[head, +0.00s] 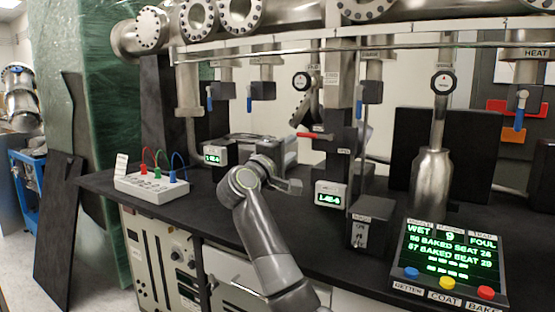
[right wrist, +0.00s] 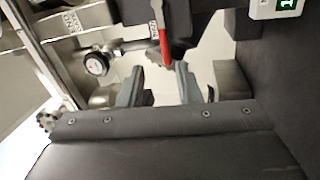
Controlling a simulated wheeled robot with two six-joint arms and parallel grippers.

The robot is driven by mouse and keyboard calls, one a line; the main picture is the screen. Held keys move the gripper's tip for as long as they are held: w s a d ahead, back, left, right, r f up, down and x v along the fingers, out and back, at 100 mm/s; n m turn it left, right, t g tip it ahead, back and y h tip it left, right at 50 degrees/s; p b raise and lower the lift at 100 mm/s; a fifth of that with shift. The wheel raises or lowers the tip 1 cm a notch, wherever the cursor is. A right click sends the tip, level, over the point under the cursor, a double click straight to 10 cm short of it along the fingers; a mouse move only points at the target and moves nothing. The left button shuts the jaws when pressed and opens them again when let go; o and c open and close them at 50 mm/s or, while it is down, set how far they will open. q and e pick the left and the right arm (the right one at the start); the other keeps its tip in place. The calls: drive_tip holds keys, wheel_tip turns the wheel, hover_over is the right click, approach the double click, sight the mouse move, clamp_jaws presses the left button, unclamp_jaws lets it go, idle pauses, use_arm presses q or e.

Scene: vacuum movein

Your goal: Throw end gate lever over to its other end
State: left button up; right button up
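A red lever (head: 316,136) sticks out to the left from the dark valve block (head: 341,130) on the central steel column in the head view. In the right wrist view the red lever (right wrist: 162,34) hangs down from the top, its tip close to the gap between my fingertips. My right gripper (head: 297,165) is just below and left of the lever in the head view. In the right wrist view my right gripper (right wrist: 166,90) has its two fingers apart with nothing between them. I cannot tell whether a finger touches the lever. My left gripper is not in view.
A green-lit gauge box (head: 331,195) and a dark switch box (head: 369,224) stand right of my gripper. A control panel (head: 447,262) is at the front right. A white box with coloured cables (head: 152,186) sits left. Blue-handled valves (head: 249,96) hang above.

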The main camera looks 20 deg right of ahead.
drive_tip(key=v, duration=0.5)
